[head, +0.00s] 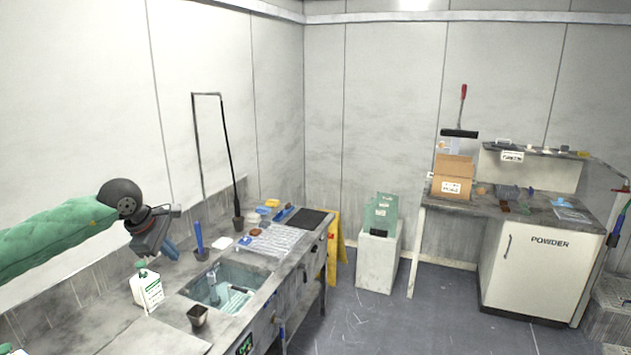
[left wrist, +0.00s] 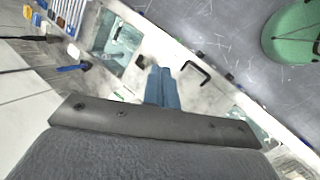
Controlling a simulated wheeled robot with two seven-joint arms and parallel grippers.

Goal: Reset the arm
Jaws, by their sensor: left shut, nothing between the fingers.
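My left arm comes in from the left in the head view, in a green quilted sleeve. It is held over the left end of the counter. My left gripper (head: 171,252) has blue fingers and hangs near the blue-handled tool by the sink. In the left wrist view the blue fingers (left wrist: 161,88) are together and empty, with the counter and sink beyond them. No object is between them. My right gripper is not in either view.
The grey counter holds a sink (head: 222,288), a white bottle (head: 146,287), a dark cup (head: 198,317) and a blue-handled tool (head: 199,240). A yellow floor sign (head: 335,250) stands at its far end. A POWDER cabinet (head: 540,270) is at right.

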